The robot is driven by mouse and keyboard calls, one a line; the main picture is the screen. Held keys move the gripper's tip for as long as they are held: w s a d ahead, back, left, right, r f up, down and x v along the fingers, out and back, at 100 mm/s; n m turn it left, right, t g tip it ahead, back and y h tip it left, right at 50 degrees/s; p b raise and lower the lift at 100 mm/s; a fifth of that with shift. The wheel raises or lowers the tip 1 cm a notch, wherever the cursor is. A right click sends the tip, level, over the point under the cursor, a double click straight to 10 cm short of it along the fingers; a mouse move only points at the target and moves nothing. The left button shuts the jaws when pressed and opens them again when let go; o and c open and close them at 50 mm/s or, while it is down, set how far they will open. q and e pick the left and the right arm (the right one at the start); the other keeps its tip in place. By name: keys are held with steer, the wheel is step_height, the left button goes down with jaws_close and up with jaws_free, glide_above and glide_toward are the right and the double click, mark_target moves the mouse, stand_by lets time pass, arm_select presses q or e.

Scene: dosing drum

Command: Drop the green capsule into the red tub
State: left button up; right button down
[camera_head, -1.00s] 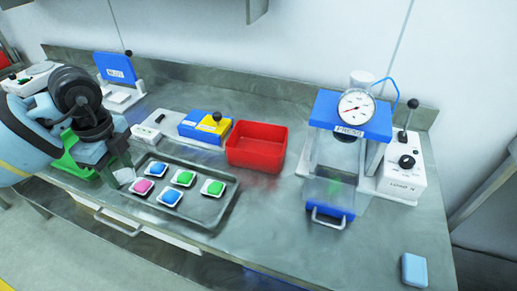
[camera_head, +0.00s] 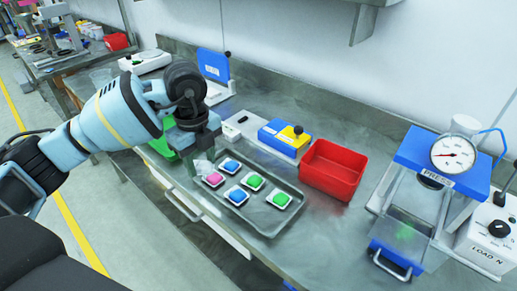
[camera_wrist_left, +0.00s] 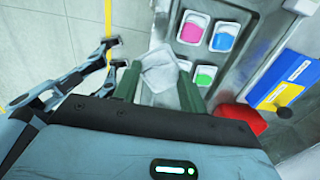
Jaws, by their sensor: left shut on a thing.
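My left gripper (camera_head: 195,160) is shut on a small whitish dish (camera_head: 204,167) at the left end of the grey tray (camera_head: 264,230). In the left wrist view the dish (camera_wrist_left: 160,72) sits tilted between the dark green fingers; I cannot tell what it holds. Two green capsules, one in the middle (camera_head: 254,181) and one at the right (camera_head: 281,199), lie in white dishes on the tray. One green capsule also shows in the left wrist view (camera_wrist_left: 205,75). The open red tub (camera_head: 333,168) stands right of the tray, away from my gripper.
Pink (camera_head: 214,179) and blue (camera_head: 237,196) capsules also lie on the tray. A blue and yellow box (camera_head: 284,138) stands behind it. A blue press (camera_head: 441,160) with a dial stands right of the tub. A green container (camera_head: 161,146) is partly hidden behind my left gripper.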

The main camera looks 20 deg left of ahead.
arm_select(q)
steer(key=m, duration=0.4)
steer(key=s+d+m, duration=0.1)
steer(key=m, duration=0.1)
steer(key=shift+s+d+f, duration=0.1)
steer(key=shift+f, duration=0.3)
steer(key=s+d+f+n, duration=0.2)
steer(key=s+d+n, duration=0.1)
steer(key=n, duration=1.1)
steer(key=s+d+f+n, duration=0.2)
steer(key=s+n, duration=0.4)
steer(key=n, duration=0.8)
steer(key=shift+d, duration=0.9)
